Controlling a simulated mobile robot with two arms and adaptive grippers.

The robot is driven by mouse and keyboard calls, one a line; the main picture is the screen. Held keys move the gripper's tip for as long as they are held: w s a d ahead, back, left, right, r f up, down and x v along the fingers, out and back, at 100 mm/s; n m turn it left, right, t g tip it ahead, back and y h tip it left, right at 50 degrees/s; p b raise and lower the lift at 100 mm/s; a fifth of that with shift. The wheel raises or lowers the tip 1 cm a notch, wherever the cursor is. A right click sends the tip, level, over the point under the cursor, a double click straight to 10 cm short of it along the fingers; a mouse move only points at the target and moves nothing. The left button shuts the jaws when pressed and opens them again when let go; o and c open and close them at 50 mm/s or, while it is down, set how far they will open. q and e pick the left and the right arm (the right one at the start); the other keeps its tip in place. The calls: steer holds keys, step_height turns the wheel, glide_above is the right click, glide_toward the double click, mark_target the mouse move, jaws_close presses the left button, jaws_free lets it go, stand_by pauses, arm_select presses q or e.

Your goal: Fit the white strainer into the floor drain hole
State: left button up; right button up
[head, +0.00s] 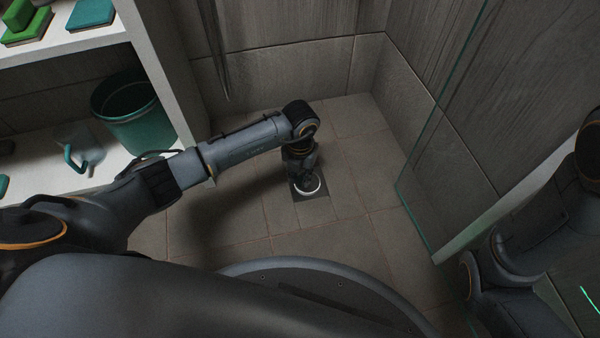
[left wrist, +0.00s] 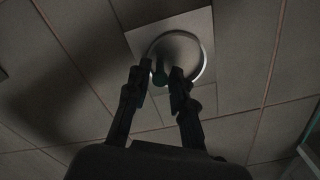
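The white strainer (head: 312,194) shows in the head view as a pale round rim at the dark square drain plate (head: 298,195). In the left wrist view the strainer's rim (left wrist: 204,66) lies over the lighter square plate (left wrist: 204,24). The hole itself is hidden, and I cannot tell whether the strainer is seated or just above it. My left gripper (head: 306,183) points down over it. In the left wrist view its fingertips (left wrist: 160,72) close on a small dark green piece, apparently the strainer's knob. My right gripper is out of view.
A white shelf (head: 95,40) at the left holds green and teal blocks (head: 90,14), a teal bucket (head: 132,112) and a jug-like thing (head: 80,150). A glass panel (head: 425,150) stands at the right. The tiled floor around the drain is clear.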

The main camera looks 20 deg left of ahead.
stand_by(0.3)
arm_select(q)
step_height(320, 180, up, 12)
steer(key=p, duration=0.9)
steer(key=shift+r+p, duration=0.2)
steer(key=shift+p, duration=0.15)
